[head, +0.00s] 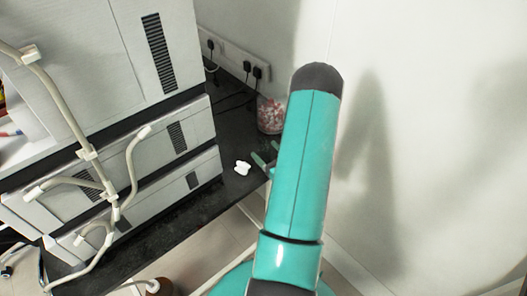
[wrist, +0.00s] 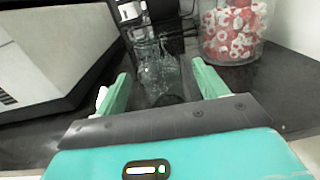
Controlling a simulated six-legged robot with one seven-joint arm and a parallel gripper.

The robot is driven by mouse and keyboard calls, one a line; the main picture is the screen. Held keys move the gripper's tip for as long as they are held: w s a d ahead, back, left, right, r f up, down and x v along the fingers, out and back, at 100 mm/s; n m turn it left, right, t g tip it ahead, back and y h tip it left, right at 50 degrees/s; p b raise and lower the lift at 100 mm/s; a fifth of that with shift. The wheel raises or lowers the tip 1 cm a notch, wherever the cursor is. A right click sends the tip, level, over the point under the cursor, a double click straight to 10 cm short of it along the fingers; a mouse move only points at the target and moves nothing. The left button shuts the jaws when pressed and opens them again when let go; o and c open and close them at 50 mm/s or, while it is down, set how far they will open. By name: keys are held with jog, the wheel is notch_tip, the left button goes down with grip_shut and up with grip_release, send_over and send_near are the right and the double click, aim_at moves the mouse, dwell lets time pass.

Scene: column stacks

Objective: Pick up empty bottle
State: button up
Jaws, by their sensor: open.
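A clear, see-through bottle (wrist: 157,62) stands on the dark bench in the wrist view, straight ahead of my gripper (wrist: 160,76). The bottle shows in the gap between the two green fingers, which are apart and empty. Its outline is faint against the dark bench and cables, and I cannot tell whether its lower part is between the fingertips or just beyond them. In the head view my gripper (head: 265,160) is partly hidden behind my teal arm. I cannot make out the bottle in that view.
A clear jar of red and white pieces (wrist: 232,30) stands right of the bottle, near the wall; the head view shows it too (head: 270,115). Grey stacked instruments (head: 165,140) stand left. A small white object (head: 242,168) lies on the bench (head: 228,120). Sockets and cables are behind.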

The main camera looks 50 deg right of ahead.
aim_at(260, 145)
jog(key=x, duration=0.4)
jog(key=shift+r, duration=0.3)
jog(key=c, duration=1.1)
jog(key=shift+r, duration=0.15)
